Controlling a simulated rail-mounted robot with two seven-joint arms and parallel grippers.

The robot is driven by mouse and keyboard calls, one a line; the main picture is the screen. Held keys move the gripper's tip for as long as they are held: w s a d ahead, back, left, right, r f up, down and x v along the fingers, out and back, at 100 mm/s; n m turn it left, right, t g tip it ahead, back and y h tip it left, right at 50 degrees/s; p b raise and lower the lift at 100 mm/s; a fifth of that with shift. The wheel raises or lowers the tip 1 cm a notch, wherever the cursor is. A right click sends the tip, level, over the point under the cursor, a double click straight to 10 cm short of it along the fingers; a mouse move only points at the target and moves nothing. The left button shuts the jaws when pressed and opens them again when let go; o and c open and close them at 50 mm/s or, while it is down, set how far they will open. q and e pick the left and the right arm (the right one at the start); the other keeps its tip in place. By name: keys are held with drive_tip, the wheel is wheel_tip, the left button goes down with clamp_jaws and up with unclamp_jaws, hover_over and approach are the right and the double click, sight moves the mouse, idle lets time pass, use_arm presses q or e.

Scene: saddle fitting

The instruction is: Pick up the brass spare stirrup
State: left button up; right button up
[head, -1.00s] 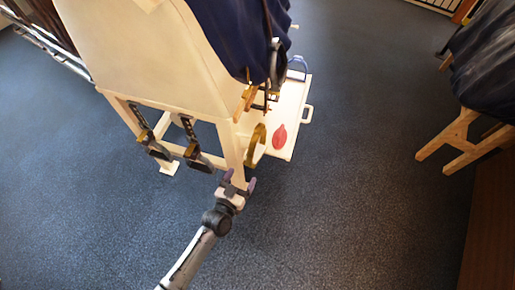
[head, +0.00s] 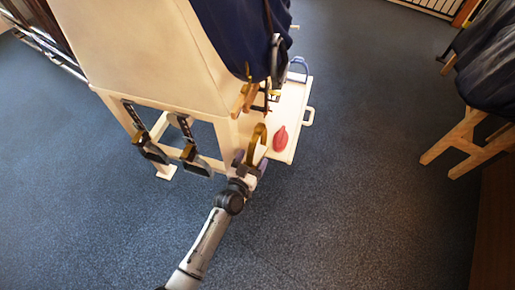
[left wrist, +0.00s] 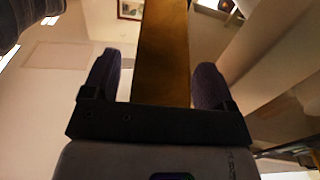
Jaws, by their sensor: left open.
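The brass stirrup (head: 258,139) stands upright at the near left edge of the cream tray (head: 289,101). My left gripper (head: 245,168) is just in front of it and overlaps its lower near side in the head view. In the left wrist view the stirrup (left wrist: 162,45) is a broad brass band running between the two dark fingers of my left gripper (left wrist: 155,70). The fingers are open, one on each side of the band, with a visible gap on the left. The gap on the right is narrow. My right gripper is not in view.
A red oval item (head: 280,139) lies on the tray close to the stirrup. A blue arched item (head: 298,68) is at its back. Two dark straps with stirrups (head: 148,150) hang on the cream stand (head: 150,60) at left. Open floor (head: 370,190) lies to the right.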

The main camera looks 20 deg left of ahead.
sight(250, 158)
use_arm(q)
drive_tip(key=shift+s, duration=0.1)
drive_tip(key=c, duration=1.2)
drive_tip(key=shift+r, duration=0.1)
drive_tip(key=shift+r+p, duration=0.85)
wheel_tip(250, 158, up, 2)
drive_tip(key=shift+r+p, duration=0.1)
drive_tip(key=shift+p, duration=0.8)
drive_tip(key=shift+w+d+f, duration=0.1)
drive_tip(key=shift+w+d, duration=1.75)
drive_tip(key=shift+w, duration=0.55)
drive_tip(key=shift+w+d+f, duration=0.1)
drive_tip(key=shift+w+d, duration=1.7)
drive_tip(key=shift+w, duration=0.55)
drive_tip(key=shift+w+d+f, duration=0.1)
drive_tip(key=shift+w+d, duration=1.75)
drive_tip(key=shift+w, duration=0.55)
